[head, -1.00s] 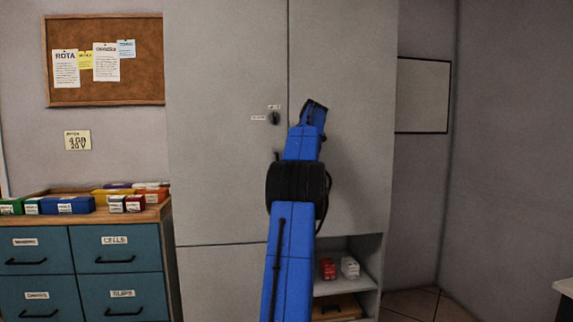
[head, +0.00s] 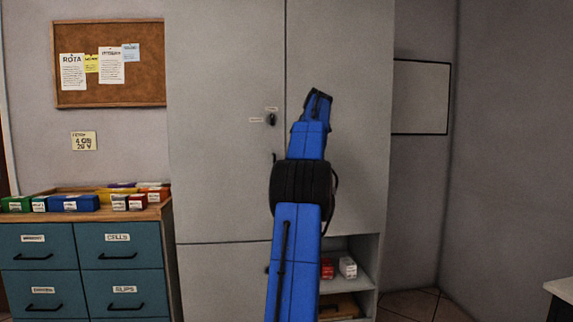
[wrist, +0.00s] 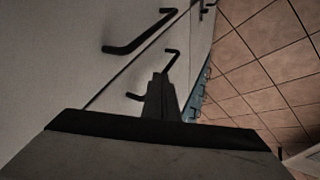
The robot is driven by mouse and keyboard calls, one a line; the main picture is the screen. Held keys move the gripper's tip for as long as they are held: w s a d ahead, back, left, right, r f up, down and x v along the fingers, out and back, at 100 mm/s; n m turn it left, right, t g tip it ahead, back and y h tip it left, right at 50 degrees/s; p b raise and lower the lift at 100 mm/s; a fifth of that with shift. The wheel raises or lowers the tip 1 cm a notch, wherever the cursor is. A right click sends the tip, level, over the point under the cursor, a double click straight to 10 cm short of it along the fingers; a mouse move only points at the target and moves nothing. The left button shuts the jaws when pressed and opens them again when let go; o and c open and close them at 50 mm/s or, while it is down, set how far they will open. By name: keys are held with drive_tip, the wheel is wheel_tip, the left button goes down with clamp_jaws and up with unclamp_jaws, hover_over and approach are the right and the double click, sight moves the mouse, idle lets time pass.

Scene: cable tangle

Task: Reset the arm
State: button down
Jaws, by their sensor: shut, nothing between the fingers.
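My arm, blue with a black joint, reaches up in the middle of the head view, in front of a tall grey cabinet (head: 225,150). The arm's far end is at the upper middle, by the cabinet's door seam. In the wrist view my gripper (wrist: 161,78) shows as dark fingers close together, shut and empty. Beyond it in that view are a pale cabinet front and a black bar handle (wrist: 140,33). Part of the cabinet is hidden behind my arm.
A teal drawer unit (head: 82,262) with small coloured boxes on its wooden top stands at the left. A cork board (head: 108,95) hangs above it. An open shelf niche (head: 360,255) holds red and white boxes. Tiled floor (wrist: 265,60) is clear at the right of the wrist view.

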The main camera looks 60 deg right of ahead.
drive_tip(key=shift+v, duration=2.45)
drive_tip(key=shift+s+d+f, duration=0.1)
drive_tip(key=shift+d, duration=0.05)
